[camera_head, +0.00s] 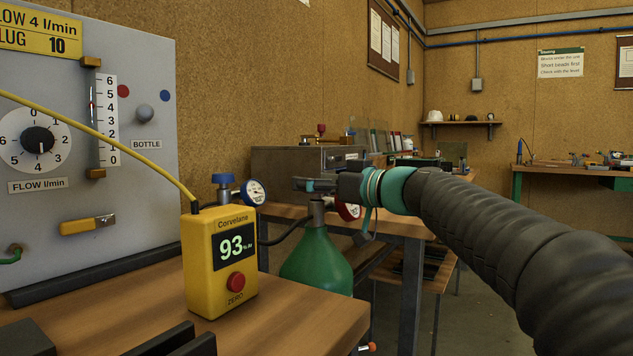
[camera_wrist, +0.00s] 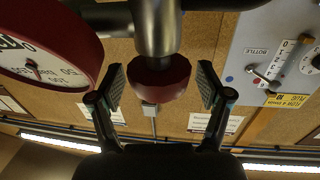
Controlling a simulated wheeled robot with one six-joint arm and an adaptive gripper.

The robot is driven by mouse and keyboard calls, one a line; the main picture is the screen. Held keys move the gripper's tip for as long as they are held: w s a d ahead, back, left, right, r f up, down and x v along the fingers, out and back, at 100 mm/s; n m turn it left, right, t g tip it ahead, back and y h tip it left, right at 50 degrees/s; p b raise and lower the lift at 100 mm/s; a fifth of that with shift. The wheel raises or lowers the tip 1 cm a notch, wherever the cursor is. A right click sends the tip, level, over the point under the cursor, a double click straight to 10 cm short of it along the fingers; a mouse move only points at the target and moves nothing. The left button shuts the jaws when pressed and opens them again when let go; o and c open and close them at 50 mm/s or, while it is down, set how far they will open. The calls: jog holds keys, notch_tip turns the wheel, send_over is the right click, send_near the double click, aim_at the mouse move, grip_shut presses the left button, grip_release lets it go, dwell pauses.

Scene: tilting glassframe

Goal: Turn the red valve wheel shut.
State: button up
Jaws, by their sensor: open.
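The dark red valve wheel (camera_wrist: 158,82) shows in the wrist view on a metal valve stem (camera_wrist: 157,28). My gripper (camera_wrist: 160,86) is open, with one fingertip on each side of the wheel and a visible gap on both sides. In the head view my gripper (camera_head: 318,186) is over the neck of the green bottle (camera_head: 316,262), and I cannot make out the wheel there. A red-rimmed gauge (camera_head: 347,210) sits just beside the gripper; a red-rimmed gauge also fills the left of the wrist view (camera_wrist: 40,62).
A yellow meter (camera_head: 219,280) reading 93 stands on the wooden bench (camera_head: 300,318) left of the bottle. A blue-knobbed valve with a blue gauge (camera_head: 254,192) is behind it. A grey flow panel (camera_head: 140,190) stands at the left.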

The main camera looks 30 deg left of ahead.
jog(key=c, duration=1.2)
jog(key=shift+o, duration=0.2)
jog(key=shift+f, duration=0.1)
jog(key=shift+f+t+b, duration=0.15)
jog(key=shift+t+b, duration=0.15)
jog(key=shift+b, duration=0.35)
jog(key=shift+m+t+b, duration=0.4)
jog(key=shift+t+b, duration=0.05)
jog(key=shift+t, duration=0.05)
jog(key=shift+s+m+t+h+b, duration=0.1)
jog(key=shift+m+t+h+b, duration=0.55)
jog(key=shift+t+b, duration=0.2)
jog(key=shift+m+t+h, duration=0.55)
jog(key=shift+m+t, duration=0.3)
jog(key=shift+t, duration=0.3)
jog(key=shift+r+m+t+h+p, duration=0.35)
jog(key=shift+m+t+h+p, duration=0.5)
jog(key=shift+p, duration=0.35)
jog(key=m+t+h+p, duration=0.1)
jog(key=p, duration=0.3)
jog(key=shift+r+t, duration=0.1)
jog(key=shift+t, duration=0.25)
jog(key=shift+f+m+t+h+p, duration=0.35)
jog(key=shift+m+t+h+p, duration=0.2)
jog(key=shift+p, duration=1)
